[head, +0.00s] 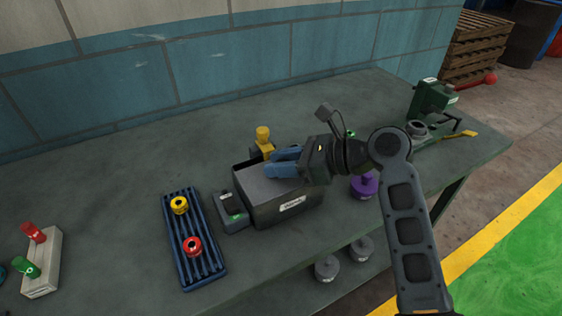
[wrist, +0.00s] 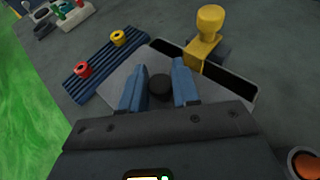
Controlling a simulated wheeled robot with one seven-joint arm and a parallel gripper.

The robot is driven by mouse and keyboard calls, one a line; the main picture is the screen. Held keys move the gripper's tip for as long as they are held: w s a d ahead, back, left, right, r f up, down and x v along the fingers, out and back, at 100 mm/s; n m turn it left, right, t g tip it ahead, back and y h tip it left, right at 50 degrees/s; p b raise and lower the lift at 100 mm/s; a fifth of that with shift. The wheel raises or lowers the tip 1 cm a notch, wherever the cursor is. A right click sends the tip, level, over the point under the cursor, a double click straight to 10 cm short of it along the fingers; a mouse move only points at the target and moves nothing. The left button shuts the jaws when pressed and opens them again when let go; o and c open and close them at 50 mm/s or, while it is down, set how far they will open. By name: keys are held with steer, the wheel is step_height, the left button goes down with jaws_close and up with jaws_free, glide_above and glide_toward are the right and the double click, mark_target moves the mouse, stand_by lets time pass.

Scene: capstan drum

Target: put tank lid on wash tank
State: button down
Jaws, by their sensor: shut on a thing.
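The wash tank (head: 291,208) is a dark, open-topped box with a white label on its front, standing on the bench. The tank lid (head: 256,184) is a flat grey plate over its mouth. In the wrist view the lid (wrist: 120,80) has a round black knob, with my blue fingertips (wrist: 159,88) on either side. My gripper (head: 284,165) is shut on the lid by this knob. The lid looks turned against the tank, and dark strips of the tank's opening (wrist: 235,84) show beyond it. I cannot tell whether the lid touches the rim.
A yellow knobbed fitting (head: 263,139) stands close behind the tank. A small dark box (head: 231,211) is at its left, then a blue ribbed tray (head: 184,252) with yellow and red pieces. A purple weight (head: 364,186) is to the right. The back left bench is clear.

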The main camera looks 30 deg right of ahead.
steer(key=c, duration=0.8)
jaws_free()
steer(key=shift+f, duration=0.1)
steer(key=shift+s+d+r, duration=0.1)
steer(key=shift+d+r, duration=0.05)
steer(key=shift+r, duration=0.05)
steer(key=v, duration=1.1)
steer(key=shift+s+d+r, duration=0.15)
steer(key=shift+s+d, duration=0.05)
